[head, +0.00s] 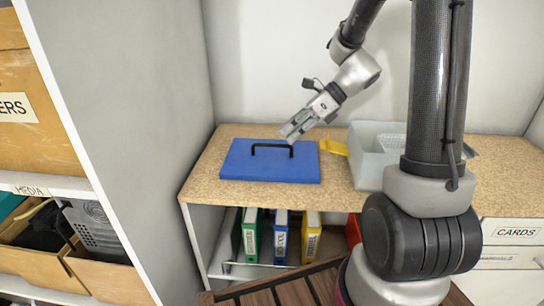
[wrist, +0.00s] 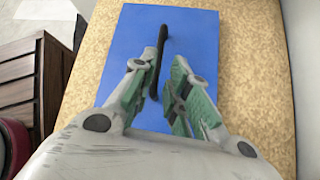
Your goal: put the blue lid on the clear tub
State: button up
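The blue lid (head: 248,170) lies flat on the speckled shelf top, with a black bar handle (head: 272,146) on it. It also fills the middle of the wrist view (wrist: 188,50), where the black handle (wrist: 163,40) runs up and down the picture. The clear tub (head: 368,168) stands to the right of the lid, partly hidden behind my arm; its top looks open. My gripper (head: 292,134) is above the right part of the lid, near the handle. In the wrist view its fingers (wrist: 160,100) are apart, with the handle showing between and beyond them. It holds nothing.
A yellow object (head: 334,146) lies between the lid and the tub. Binders (head: 281,236) stand on the shelf below. A grey side panel (head: 135,110) rises on the left, and the white wall (head: 270,60) is close behind. Bare shelf top (head: 325,197) shows in front.

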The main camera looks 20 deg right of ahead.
aim_at(272, 152)
jog(key=x, duration=0.6)
jog(key=shift+a+r, duration=0.1)
jog(key=shift+r, duration=0.1)
grip_shut()
jog(key=shift+r, duration=0.15)
